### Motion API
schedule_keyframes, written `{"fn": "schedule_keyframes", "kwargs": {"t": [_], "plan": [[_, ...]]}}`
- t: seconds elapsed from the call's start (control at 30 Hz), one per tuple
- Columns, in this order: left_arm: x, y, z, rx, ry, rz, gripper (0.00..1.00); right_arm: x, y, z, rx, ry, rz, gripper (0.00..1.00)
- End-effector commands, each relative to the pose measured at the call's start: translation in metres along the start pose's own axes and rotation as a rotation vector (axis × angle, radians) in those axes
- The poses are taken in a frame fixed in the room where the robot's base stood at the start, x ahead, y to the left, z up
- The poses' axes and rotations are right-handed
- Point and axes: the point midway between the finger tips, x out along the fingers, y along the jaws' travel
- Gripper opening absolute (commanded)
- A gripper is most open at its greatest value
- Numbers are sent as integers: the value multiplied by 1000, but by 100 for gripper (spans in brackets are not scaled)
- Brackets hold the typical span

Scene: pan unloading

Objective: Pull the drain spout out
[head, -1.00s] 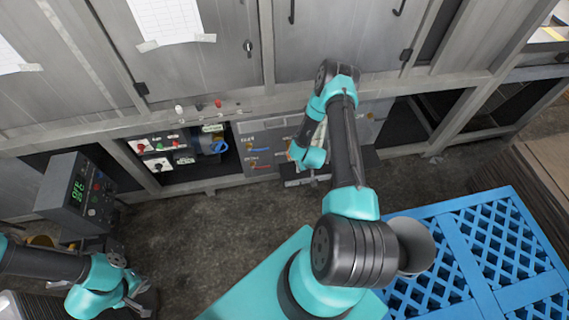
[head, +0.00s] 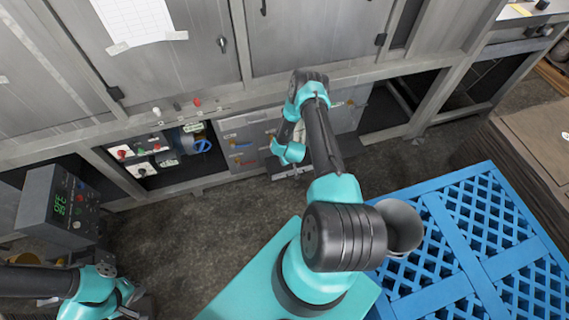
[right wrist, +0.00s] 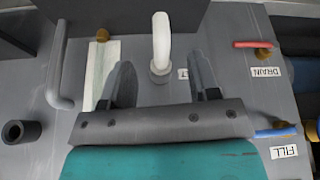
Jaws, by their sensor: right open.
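A white bent spout (right wrist: 161,45) stands out from the grey panel in the right wrist view. My right gripper (right wrist: 164,82) is open, with one dark finger on each side of the spout, apparently apart from it. A label beside the spout's base is mostly covered by a finger. A red handle (right wrist: 254,44) sits by a DRAIN label (right wrist: 266,71), right of the fingers. In the head view my right wrist hides the spout and the right fingertips. My left gripper (head: 132,302) is at the lower left, its fingers apart and empty, far from the panel.
A blue handle (right wrist: 275,132) with a FILL label (right wrist: 284,151) is right of my right gripper. A grey bent pipe (right wrist: 58,75) and a black tube (right wrist: 20,131) stick out on the left. A control box (head: 52,205) stands left. A blue pallet (head: 470,245) lies right.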

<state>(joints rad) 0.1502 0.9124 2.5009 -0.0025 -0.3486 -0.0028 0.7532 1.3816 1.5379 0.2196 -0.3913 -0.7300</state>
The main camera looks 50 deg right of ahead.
Motion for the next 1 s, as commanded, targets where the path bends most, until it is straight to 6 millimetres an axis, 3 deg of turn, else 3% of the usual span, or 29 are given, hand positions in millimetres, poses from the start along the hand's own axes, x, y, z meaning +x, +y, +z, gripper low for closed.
{"fn": "schedule_keyframes", "kwargs": {"t": [0.6,1.0], "plan": [[0,0,0,0,0,0,0,80,0,0,2,2,0,56],[0,0,0,0,0,0,0,104,0,0,1,1,0,56]]}}
